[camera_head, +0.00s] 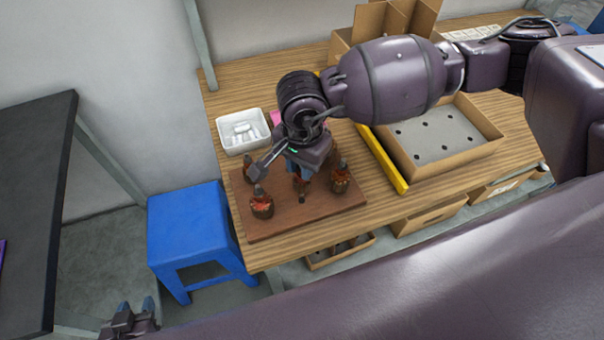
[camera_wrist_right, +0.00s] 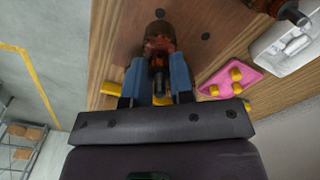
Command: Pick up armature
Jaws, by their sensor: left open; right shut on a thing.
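A brown wooden board (camera_head: 300,217) lies on the table's near left corner. Several copper-and-dark armatures stand on it, one at the front left (camera_head: 262,204) and one at the right (camera_head: 341,179). My right gripper (camera_head: 302,176) is over the board. In the right wrist view its blue fingers (camera_wrist_right: 158,80) are shut on an armature (camera_wrist_right: 159,46), one on each side of it. The gripper and wrist partly hide this armature in the head view. My left gripper (camera_head: 135,318) is open and empty at the lower left, away from the table.
A white tray (camera_head: 233,147) with pale pieces stands behind the board. A pink holder (camera_wrist_right: 242,86) with yellow pieces lies near it. A cardboard box with a perforated grey insert (camera_head: 436,134) and a yellow strip (camera_head: 383,160) lie to the right. A blue stool (camera_head: 186,222) stands left.

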